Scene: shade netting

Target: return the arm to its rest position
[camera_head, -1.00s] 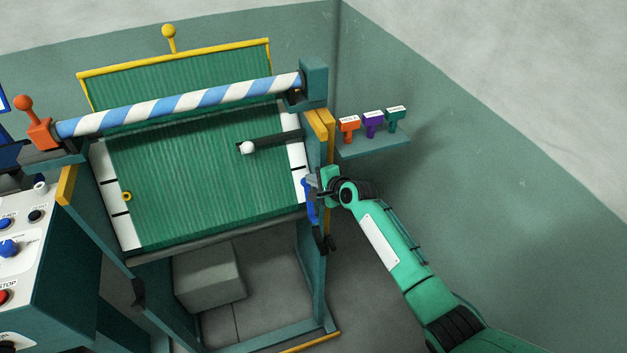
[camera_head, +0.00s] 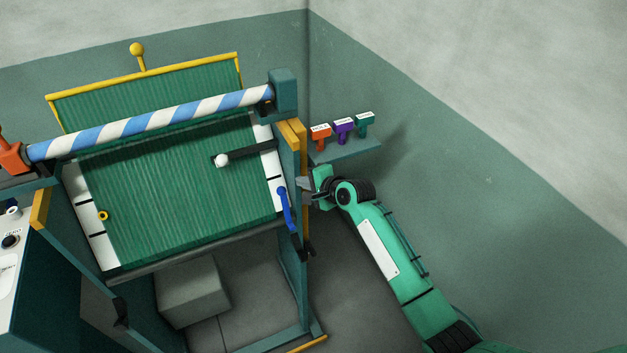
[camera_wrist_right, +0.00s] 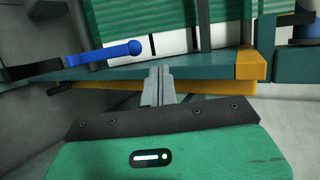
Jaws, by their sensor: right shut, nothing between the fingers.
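My right arm (camera_head: 385,250) is green and reaches up from the lower right in the head view. Its gripper (camera_head: 305,192) is beside the right post of the netting frame, close to the blue lever (camera_head: 284,209). In the right wrist view the gripper (camera_wrist_right: 158,72) has its grey fingers together with nothing between them. There the blue lever (camera_wrist_right: 104,52) lies to the left, apart from the fingers. My left gripper is not in view.
The frame (camera_head: 292,150) holds green netting (camera_head: 180,190) under a blue-white striped roller (camera_head: 150,118). A wall shelf (camera_head: 345,150) with orange, purple and teal handles is just above my right gripper. A grey block (camera_head: 193,290) sits below. Floor right of the frame is free.

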